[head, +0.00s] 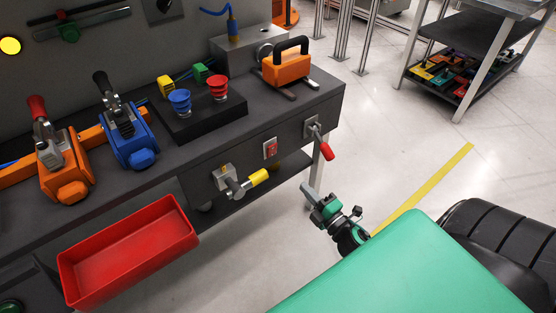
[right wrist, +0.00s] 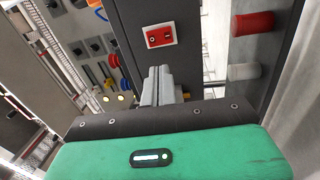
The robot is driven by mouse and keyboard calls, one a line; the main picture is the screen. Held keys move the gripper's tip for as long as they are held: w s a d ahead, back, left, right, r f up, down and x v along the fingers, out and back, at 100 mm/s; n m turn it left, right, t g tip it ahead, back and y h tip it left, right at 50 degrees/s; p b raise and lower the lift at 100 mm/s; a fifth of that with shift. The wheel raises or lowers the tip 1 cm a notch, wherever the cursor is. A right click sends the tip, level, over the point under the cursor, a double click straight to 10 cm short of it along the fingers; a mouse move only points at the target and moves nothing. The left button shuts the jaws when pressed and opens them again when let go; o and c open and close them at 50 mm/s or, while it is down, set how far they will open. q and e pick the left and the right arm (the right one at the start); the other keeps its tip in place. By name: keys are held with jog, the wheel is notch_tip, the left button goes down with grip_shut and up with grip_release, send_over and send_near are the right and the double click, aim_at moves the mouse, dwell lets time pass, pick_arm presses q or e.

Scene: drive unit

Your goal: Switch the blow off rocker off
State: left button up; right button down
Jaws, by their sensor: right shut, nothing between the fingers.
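The red rocker switch (head: 270,148) sits on a pale plate on the dark front face of the workbench. It also shows in the right wrist view (right wrist: 159,36), just beyond the fingertips, as a red plate with two dark parts and small white marks. I cannot tell which side is pressed or read any label. My right gripper (head: 306,189) is shut and empty, below and to the right of the rocker in the head view, apart from it. Its grey fingers also show in the right wrist view (right wrist: 158,71). My left gripper is not in view.
A yellow-handled valve (head: 257,177) is left of the rocker and a red-handled lever (head: 325,150) right of it; both stick out from the bench front. A red tray (head: 130,250) is at the lower left. Clear floor (head: 400,130) lies right of the bench.

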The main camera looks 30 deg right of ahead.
aim_at(272, 148)
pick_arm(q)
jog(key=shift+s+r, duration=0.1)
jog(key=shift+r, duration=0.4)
pick_arm(e)
jog(key=shift+r+n, duration=0.4)
jog(key=shift+r, duration=0.15)
jog(key=w, duration=0.4)
jog(key=w+r, duration=0.1)
jog(key=w, duration=0.3)
jog(key=w+a+r+p, duration=0.1)
jog(key=w, duration=0.3)
jog(key=shift+w, duration=0.25)
jog(key=shift+w+r, duration=0.1)
jog(key=shift+w, duration=0.5)
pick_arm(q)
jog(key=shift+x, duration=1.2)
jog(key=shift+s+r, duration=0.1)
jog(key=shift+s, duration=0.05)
pick_arm(e)
jog(key=shift+r, duration=0.1)
